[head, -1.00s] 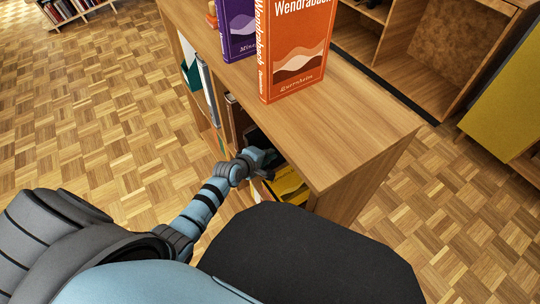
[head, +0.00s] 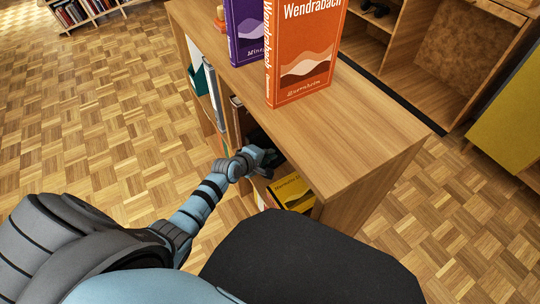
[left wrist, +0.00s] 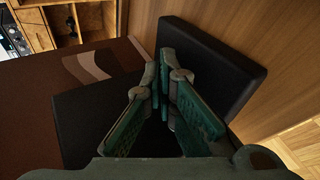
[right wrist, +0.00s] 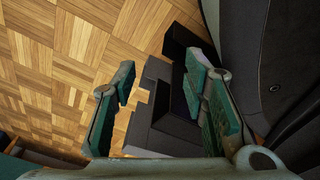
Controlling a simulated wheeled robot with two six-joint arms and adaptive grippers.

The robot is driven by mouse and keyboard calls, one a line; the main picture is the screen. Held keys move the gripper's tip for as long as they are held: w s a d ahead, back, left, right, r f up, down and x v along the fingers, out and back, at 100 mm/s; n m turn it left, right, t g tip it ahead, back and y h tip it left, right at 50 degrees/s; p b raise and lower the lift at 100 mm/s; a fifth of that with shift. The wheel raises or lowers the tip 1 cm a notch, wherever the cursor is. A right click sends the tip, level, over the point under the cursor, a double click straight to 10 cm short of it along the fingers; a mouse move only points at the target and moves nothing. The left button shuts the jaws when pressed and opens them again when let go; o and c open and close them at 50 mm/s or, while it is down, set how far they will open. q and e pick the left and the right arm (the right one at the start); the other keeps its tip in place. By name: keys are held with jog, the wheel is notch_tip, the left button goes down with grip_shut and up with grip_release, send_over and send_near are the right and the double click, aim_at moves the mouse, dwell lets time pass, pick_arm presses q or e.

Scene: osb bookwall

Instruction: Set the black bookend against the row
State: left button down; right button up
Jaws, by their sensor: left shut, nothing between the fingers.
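The black bookend (left wrist: 225,70) fills much of the left wrist view. One plate lies along the wooden board at right; its other plate, at left, stands close to a dark brown book cover (left wrist: 110,60). Whether they touch is hard to tell. My left gripper (left wrist: 162,78) is shut and empty, its tips in front of the bookend, between its two plates. In the head view my left gripper (head: 268,157) reaches into the open side of the low bookcase, and the bookend is mostly hidden there. My right gripper (right wrist: 160,72) is open and empty, over the floor.
The bookcase top (head: 350,140) overhangs the left hand. An orange book (head: 303,55) and a purple book (head: 246,30) stand on it. A yellow book (head: 292,192) lies in a lower compartment, below the hand. Parquet floor (head: 100,130) is clear at left.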

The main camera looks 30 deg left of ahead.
pick_arm(q)
jog(key=shift+r, duration=0.1)
jog(key=shift+s+d+p, duration=0.15)
jog(key=shift+d+p, duration=0.1)
jog(key=shift+p, duration=0.25)
jog(key=shift+s+a, duration=0.1)
jog(key=shift+s, duration=0.1)
jog(key=s+a+p, duration=0.1)
jog(key=s+a, duration=0.3)
jog(key=s, duration=0.4)
jog(key=shift+s+a+p, duration=0.15)
jog(key=shift+a+p, duration=0.2)
jog(key=shift+a, duration=0.05)
dwell(0.8)
